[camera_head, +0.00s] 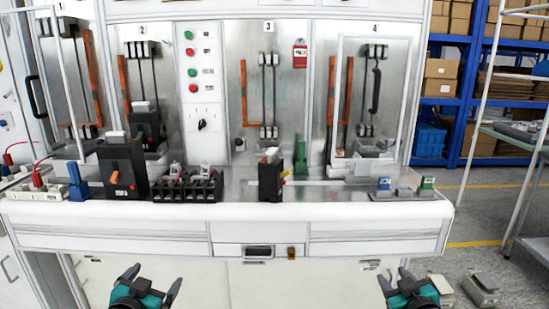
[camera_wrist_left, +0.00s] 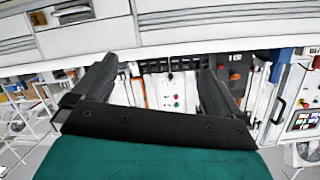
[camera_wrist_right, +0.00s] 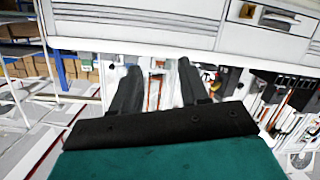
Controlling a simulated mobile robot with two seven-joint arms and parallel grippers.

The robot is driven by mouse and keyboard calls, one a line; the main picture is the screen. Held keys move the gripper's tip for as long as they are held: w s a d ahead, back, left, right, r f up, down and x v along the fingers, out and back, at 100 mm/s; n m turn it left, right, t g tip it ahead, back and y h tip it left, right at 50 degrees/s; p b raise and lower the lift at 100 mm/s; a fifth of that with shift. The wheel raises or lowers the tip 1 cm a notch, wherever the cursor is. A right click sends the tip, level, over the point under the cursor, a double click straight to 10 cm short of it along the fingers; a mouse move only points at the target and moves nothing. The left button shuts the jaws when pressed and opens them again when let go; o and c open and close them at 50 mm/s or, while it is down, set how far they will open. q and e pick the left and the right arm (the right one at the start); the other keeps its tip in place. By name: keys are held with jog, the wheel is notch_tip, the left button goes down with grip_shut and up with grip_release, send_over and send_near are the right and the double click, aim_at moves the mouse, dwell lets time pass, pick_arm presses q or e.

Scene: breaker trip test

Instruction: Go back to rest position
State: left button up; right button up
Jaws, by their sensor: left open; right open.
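My left gripper (camera_head: 147,284) is open and empty, low in front of the white bench in the head view. Its two dark fingers stand apart in the left wrist view (camera_wrist_left: 157,85). My right gripper (camera_head: 402,281) is also open and empty, low at the right in front of the bench. Its spread fingers show in the right wrist view (camera_wrist_right: 158,88) with nothing between them. Both grippers are below the bench top and apart from the things on it.
The white bench (camera_head: 330,228) carries a large black breaker (camera_head: 122,170), a smaller black breaker (camera_head: 270,178), black terminal blocks (camera_head: 188,188) and small coloured clamps (camera_head: 384,186). Numbered panels stand behind. Blue shelves (camera_head: 480,80) with boxes and a cart (camera_head: 525,140) are at the right.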

pick_arm(q)
jog(key=s+d+f+g, duration=0.1)
jog(key=s+d+f, duration=0.2)
jog(key=s, duration=0.6)
jog(key=s+d+f+g+h, duration=0.1)
jog(key=s+d+f+g, duration=0.1)
jog(key=s+f, duration=0.4)
jog(key=s+d+f+n+g, duration=0.1)
jog(key=s+d+f, duration=0.3)
jog(key=s, duration=0.8)
jog(key=shift+s+d+f+g+h, duration=0.15)
jog(key=shift+d+f+g+h, duration=0.15)
jog(key=shift+d+h, duration=0.1)
pick_arm(e)
jog(key=s+a+f+g, duration=0.1)
jog(key=s+a+f, duration=0.2)
jog(key=s, duration=0.6)
jog(key=s+a+f+g+y, duration=0.1)
jog(key=s+a+f+g, duration=0.1)
jog(key=s+f, duration=0.4)
jog(key=s+a+f+m+g, duration=0.1)
jog(key=s+a+f, duration=0.3)
jog(key=s, duration=0.8)
jog(key=shift+s+a+f+g+y, duration=0.15)
jog(key=shift+a+f+g+y, duration=0.15)
jog(key=shift+a+y, duration=0.1)
